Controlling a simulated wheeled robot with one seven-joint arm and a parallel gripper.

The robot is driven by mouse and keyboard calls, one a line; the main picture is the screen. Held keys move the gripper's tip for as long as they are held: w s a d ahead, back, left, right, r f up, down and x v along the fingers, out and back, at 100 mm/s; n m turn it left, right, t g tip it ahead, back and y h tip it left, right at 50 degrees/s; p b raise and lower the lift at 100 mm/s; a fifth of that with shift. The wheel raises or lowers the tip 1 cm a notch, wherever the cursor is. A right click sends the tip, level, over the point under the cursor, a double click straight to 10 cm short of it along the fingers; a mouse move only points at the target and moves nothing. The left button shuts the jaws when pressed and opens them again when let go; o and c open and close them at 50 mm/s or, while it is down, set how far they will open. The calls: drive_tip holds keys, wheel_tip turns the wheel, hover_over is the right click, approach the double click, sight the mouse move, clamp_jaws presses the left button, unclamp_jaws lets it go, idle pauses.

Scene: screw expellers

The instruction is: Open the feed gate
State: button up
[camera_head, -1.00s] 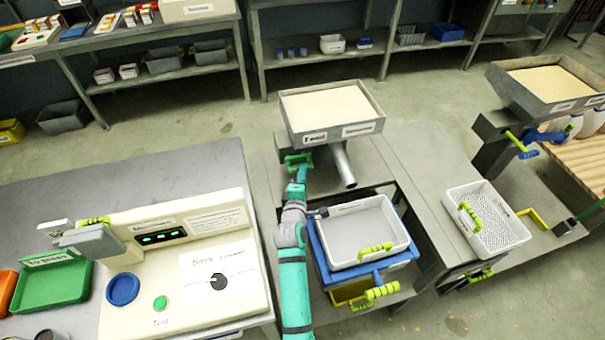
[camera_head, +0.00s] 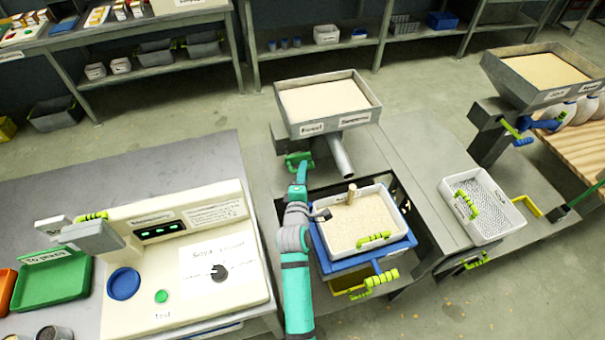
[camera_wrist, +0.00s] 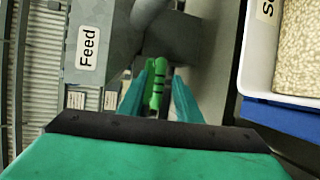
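The left hopper (camera_head: 334,128) is a grey square bin full of pale grain. A green handle (camera_wrist: 156,88) is below its front left corner, near the "Feed" label (camera_wrist: 88,47) in the wrist view. My gripper (camera_wrist: 157,78) has one finger on each side of this handle and appears closed on it. In the head view my gripper (camera_head: 300,168) partly hides the handle. A white tray (camera_head: 399,217) below holds a layer of pale grain. A short beige column (camera_head: 352,194) stands above the grain, apparently falling feed.
A blue frame (camera_head: 402,247) with a yellow-green handle (camera_head: 374,284) supports the tray. A grey spout (camera_head: 341,155) is right of my gripper. A control panel (camera_head: 185,290) is on the left.

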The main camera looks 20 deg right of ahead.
drive_tip(key=v, duration=1.1)
